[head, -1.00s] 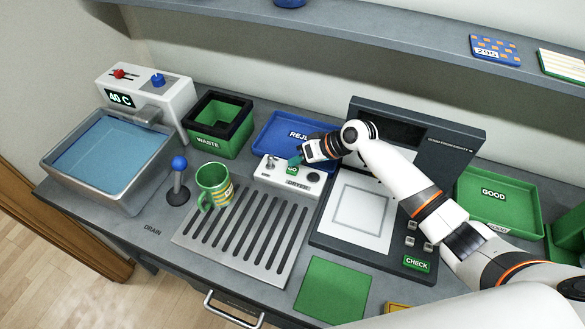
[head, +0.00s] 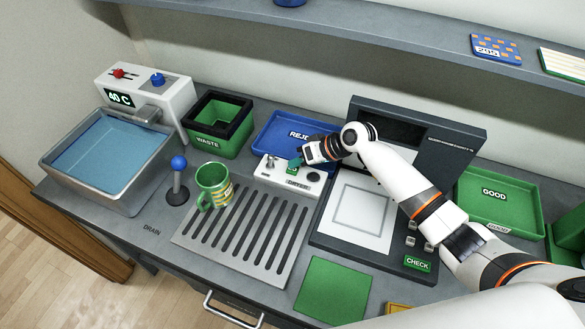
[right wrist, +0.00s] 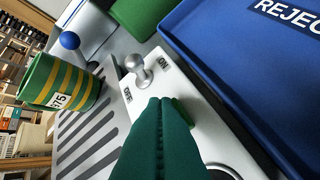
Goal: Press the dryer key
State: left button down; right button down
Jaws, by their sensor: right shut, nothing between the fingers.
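The dryer box (head: 268,176) is a white unit behind the slotted drain plate, with a "DRYER" label on its front. Its green key (head: 291,170) is on top, and a green edge of the key (right wrist: 183,111) shows beside my fingers in the right wrist view. A silver toggle switch (right wrist: 143,72) marked ON and OFF stands on the box. My right gripper (head: 297,161) is shut and empty, its dark green fingertips at the key; I cannot tell if they touch it. The fingers hide part of the key in the right wrist view. My left gripper is not in view.
A green and yellow striped mug (head: 213,186) stands on the drain plate (head: 240,240). A blue reject tray (head: 268,130) lies behind the dryer box. A blue-knobbed lever (head: 178,180) stands left of the mug. A dark inspection unit (head: 440,150) stands to the right.

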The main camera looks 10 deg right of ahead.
aim_at(298, 170)
jog(key=shift+f+b, duration=0.35)
jog(key=shift+f, duration=0.15)
dwell(0.7)
jog(key=shift+r, duration=0.15)
jog(key=shift+r+p, duration=0.8)
jog(key=shift+p, duration=0.05)
notch_tip(298, 170, up, 5)
jog(key=p, duration=0.4)
jog(key=shift+p, duration=0.3)
jog(key=shift+f, duration=0.1)
